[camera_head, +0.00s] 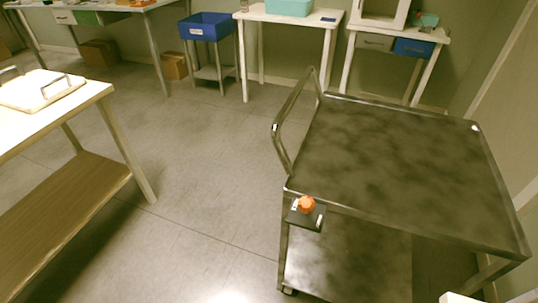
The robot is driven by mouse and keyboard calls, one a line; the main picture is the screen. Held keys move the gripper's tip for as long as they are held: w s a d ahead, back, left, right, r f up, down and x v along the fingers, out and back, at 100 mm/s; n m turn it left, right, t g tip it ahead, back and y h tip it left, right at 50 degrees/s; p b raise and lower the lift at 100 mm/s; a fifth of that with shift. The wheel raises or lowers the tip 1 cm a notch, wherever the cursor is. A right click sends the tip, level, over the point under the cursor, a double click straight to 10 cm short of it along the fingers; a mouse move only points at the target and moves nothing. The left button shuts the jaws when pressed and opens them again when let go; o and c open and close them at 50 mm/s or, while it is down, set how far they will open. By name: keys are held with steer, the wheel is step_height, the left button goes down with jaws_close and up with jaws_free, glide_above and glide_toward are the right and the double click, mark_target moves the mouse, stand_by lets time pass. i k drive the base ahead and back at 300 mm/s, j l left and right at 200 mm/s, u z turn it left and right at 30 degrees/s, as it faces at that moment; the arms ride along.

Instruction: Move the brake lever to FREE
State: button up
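A dark metal cart (400,160) with an empty top stands at the right. It has a push handle (292,122) on its left side. At its near left corner is a small dark plate with an orange knob (307,204), which looks like the brake control. Small pale marks sit on the plate at either side of the knob. Their lettering is too small to read, and I cannot tell which setting the knob points to. My gripper is not in view.
A table (112,92) with a tray (40,90) stands at the left. White tables (290,17) and a blue bin (207,26) on a stand line the back. Open grey floor (195,165) lies between the left table and the cart. A wall bounds the right.

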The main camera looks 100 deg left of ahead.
mark_target(306, 204)
steer(key=u, duration=1.8)
steer(key=k+l+u, duration=0.25)
steer(key=k+l, duration=0.25)
